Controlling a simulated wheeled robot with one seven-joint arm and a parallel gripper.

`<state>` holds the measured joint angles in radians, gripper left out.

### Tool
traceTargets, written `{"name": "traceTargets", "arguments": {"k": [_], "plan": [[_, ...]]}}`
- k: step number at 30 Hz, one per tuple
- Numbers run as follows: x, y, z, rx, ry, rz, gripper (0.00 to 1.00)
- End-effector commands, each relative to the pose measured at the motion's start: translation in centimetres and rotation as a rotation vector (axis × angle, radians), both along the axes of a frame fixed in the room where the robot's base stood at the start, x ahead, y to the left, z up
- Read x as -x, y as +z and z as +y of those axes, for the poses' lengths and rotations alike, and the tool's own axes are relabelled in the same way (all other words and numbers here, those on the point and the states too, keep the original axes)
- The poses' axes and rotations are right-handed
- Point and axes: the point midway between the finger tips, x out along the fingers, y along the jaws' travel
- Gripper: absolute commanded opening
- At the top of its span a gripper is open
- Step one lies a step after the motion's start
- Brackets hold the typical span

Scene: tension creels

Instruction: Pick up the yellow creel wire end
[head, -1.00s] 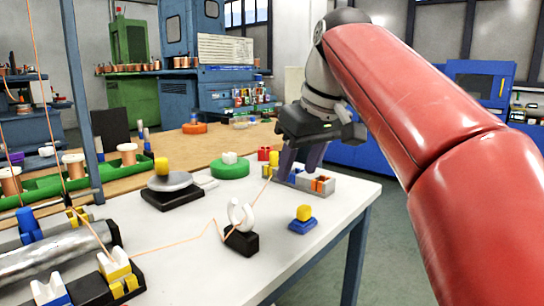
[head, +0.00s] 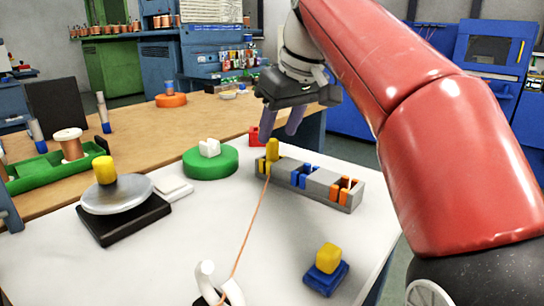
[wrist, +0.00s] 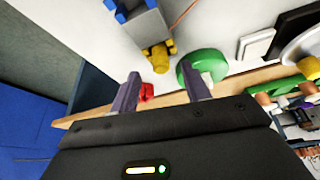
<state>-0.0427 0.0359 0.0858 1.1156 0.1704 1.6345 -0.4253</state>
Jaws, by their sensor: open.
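The yellow wire end (head: 272,149) is a small upright yellow peg at the left end slot of a grey holder (head: 320,183). A thin copper wire (head: 252,222) runs from it toward the white ring guide (head: 206,281). My gripper (head: 279,131) is open, its two purple-grey fingers pointing down just above and behind the yellow peg. In the wrist view, the yellow wire end (wrist: 160,60) is beyond the gap between the open fingers (wrist: 161,82), with nothing held. The holder (wrist: 146,27) also shows there.
A green disc (head: 211,163) with a white top is left of the holder, and a red block (head: 257,137) is behind it. A yellow-topped blue block (head: 326,270) stands in front. A scale-like metal dish (head: 117,194) with a yellow knob is at left. White tabletop between is clear.

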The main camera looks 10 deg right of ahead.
Motion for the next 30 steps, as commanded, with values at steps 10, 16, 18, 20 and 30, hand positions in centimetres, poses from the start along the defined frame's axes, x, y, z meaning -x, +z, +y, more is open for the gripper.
{"name": "traceTargets", "arguments": {"k": [10, 16, 18, 20, 30], "plan": [[-1.5, -3.7, 1.1, 0.001, -0.001, 0.001, 0.47], [-1.5, -3.7, 1.1, 0.001, -0.001, 0.001, 0.47], [-1.5, -3.7, 1.1, 0.001, -0.001, 0.001, 0.39], [-1.5, -3.7, 1.1, 0.000, -0.001, 0.001, 0.31], [-1.5, -3.7, 1.1, 0.000, -0.001, 0.000, 0.00]]}}
